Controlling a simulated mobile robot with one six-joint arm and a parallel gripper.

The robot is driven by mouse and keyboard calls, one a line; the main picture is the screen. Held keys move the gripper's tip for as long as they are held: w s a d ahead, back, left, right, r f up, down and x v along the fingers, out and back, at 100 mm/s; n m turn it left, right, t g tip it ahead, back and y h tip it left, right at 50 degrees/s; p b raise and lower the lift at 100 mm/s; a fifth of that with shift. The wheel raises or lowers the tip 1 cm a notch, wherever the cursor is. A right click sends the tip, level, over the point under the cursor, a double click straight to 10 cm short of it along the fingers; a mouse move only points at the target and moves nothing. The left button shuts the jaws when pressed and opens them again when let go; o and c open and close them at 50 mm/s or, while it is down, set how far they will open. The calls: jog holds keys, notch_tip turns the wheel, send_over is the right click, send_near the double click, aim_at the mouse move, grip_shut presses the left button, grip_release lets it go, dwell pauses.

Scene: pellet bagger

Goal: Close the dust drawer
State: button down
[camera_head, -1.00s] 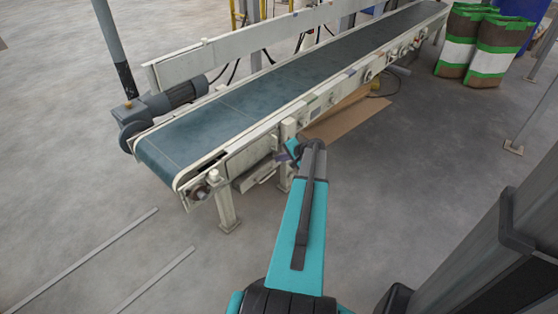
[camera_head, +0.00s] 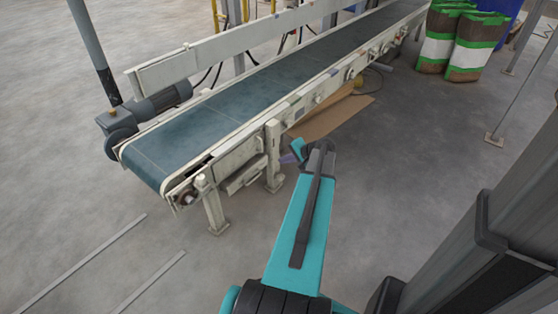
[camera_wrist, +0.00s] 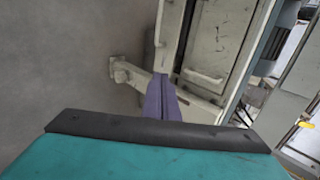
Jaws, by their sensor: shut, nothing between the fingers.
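The dust drawer (camera_head: 243,178) is a pale, shallow box under the near end of the conveyor, between two legs. It seems to stick out a little from the frame, but how far I cannot tell. In the wrist view a pale bar handle (camera_wrist: 205,76) shows beyond the fingers, to their right. My gripper (camera_head: 290,158) is low beside the conveyor, just right of the right-hand leg and apart from the drawer. Its purple fingers (camera_wrist: 162,100) are shut and empty. My arm hides part of what lies behind it.
The conveyor (camera_head: 215,120) runs away to the upper right. Its right-hand leg (camera_head: 273,155) stands between my gripper and the drawer. A cardboard sheet (camera_head: 325,120) lies under the belt. Filled bags (camera_head: 475,48) stand at the back right. The floor in front is mostly clear.

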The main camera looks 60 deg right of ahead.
jog(key=shift+s+r, duration=0.3)
jog(key=shift+s, duration=0.05)
jog(key=c, duration=2.2)
grip_release()
jog(key=shift+w+a+f, duration=0.1)
jog(key=shift+a, duration=0.05)
jog(key=w+a+f+n+g+y, duration=0.25)
jog(key=w+a+f, duration=0.2)
jog(key=a, duration=0.75)
jog(key=w+a+f+n+g+y, duration=0.1)
jog(key=w+a+f+n+g, duration=0.15)
jog(key=a+f, duration=0.65)
jog(key=w+a+f+n+g+y, duration=0.1)
jog(key=w+a+f+n+y, duration=0.2)
jog(key=a, duration=1.3)
jog(key=s+a+f+n+g+h, duration=0.1)
jog(key=s+a+n, duration=0.3)
jog(key=a, duration=0.5)
jog(key=s+a+f+n+g+h, duration=0.2)
jog(key=s+a+f+n+g, duration=0.1)
jog(key=s+a, duration=0.5)
jog(key=s+a+f+n+g+h, duration=0.2)
jog(key=s+a+f+n+g, duration=0.2)
jog(key=a, duration=0.6)
jog(key=shift+s+n, duration=0.3)
jog(key=shift+s, duration=0.75)
